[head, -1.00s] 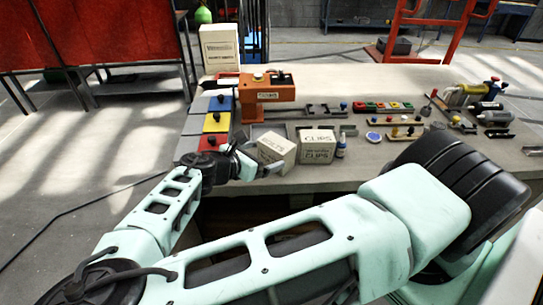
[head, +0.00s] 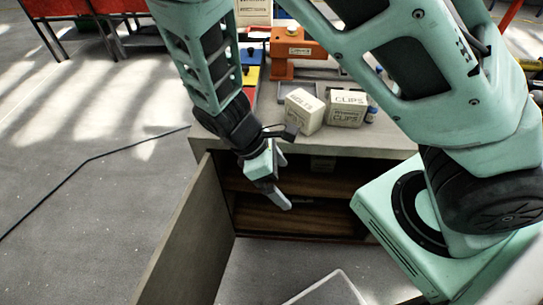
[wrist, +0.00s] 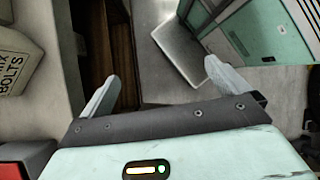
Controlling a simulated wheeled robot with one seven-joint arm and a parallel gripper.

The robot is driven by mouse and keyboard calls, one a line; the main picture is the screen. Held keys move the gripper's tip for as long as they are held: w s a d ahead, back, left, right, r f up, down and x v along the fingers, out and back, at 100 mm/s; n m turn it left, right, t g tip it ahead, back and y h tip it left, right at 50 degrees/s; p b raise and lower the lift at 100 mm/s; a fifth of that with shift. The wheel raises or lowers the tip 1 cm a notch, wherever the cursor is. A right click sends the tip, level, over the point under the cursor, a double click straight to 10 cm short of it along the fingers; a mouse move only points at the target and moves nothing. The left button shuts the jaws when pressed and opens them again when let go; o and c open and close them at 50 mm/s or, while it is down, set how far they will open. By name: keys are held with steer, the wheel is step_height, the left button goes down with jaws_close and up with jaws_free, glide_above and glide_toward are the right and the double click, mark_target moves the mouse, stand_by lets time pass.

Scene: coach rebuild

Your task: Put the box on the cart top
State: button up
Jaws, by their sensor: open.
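Two small white boxes stand side by side on the bench top: a left box (head: 304,112) lettered BOLTS and a right box (head: 346,108) lettered CLIPS. The frames do not tell which one is the task's box. The BOLTS box (wrist: 14,62) also shows at the left edge of the wrist view. My gripper (head: 284,182) is open and empty, below and in front of the bench top's front edge, before the open cupboard. The wrist view shows its fingers (wrist: 160,85) spread with nothing between them. I cannot pick out a cart top for sure.
The bench's cupboard (head: 300,180) is open, with its door (head: 190,225) swung out at left. A pale-rimmed object (head: 335,285) is cut off at the bottom. An orange tool (head: 300,50) and a small bottle (head: 371,114) stand on the bench.

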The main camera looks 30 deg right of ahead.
steer(key=s+a+r+m+t+y, duration=0.2)
steer(key=s+a+r, duration=0.1)
steer(key=r, duration=0.5)
steer(key=s+a+r+m+t+y, duration=0.1)
steer(key=s+a+r+m+y, duration=0.1)
steer(key=r, duration=0.7)
steer(key=shift+s+a+r+m+t+y, duration=0.2)
steer(key=shift+s+a+m+t+y, duration=0.3)
steer(key=shift+s, duration=0.5)
